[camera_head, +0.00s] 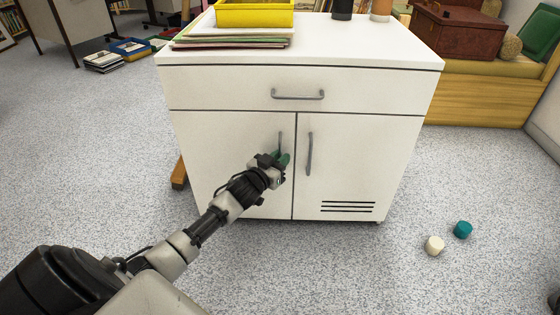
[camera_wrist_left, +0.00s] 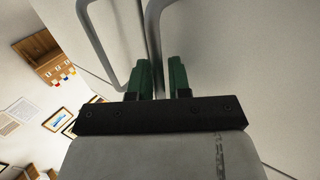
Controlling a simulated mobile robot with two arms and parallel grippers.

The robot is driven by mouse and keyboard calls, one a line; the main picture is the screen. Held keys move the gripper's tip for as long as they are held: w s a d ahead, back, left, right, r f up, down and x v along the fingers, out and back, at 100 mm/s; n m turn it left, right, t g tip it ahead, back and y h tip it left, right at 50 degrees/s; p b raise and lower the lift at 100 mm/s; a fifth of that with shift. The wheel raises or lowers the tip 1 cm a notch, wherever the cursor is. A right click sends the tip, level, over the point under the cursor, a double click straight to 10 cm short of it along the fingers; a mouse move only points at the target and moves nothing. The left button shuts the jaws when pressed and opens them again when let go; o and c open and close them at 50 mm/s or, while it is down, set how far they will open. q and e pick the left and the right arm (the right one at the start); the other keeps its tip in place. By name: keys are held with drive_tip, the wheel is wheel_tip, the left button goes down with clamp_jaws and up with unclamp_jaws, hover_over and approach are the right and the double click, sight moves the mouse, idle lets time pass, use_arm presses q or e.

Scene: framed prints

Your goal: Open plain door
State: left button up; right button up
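The white cabinet (camera_head: 300,85) has two lower doors. The plain door (camera_head: 215,150) is on the left and looks shut; its grey upright handle (camera_head: 280,142) is near the middle seam. My left gripper (camera_head: 283,158) is at the lower part of this handle and hides some of it. In the left wrist view my green fingers (camera_wrist_left: 161,78) are apart, with a grey handle bar (camera_wrist_left: 153,25) running down toward the gap between them. Contact cannot be told. A second handle (camera_wrist_left: 92,35) lies left of the fingers there. My right gripper is not in view.
The right door (camera_head: 355,160) has dark vent slots and its own handle (camera_head: 310,153). A drawer (camera_head: 298,88) is above. The carpet before the cabinet is otherwise mostly clear.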

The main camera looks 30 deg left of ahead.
use_arm(q)
clamp_jaws()
drive_tip(key=shift+s, duration=0.1)
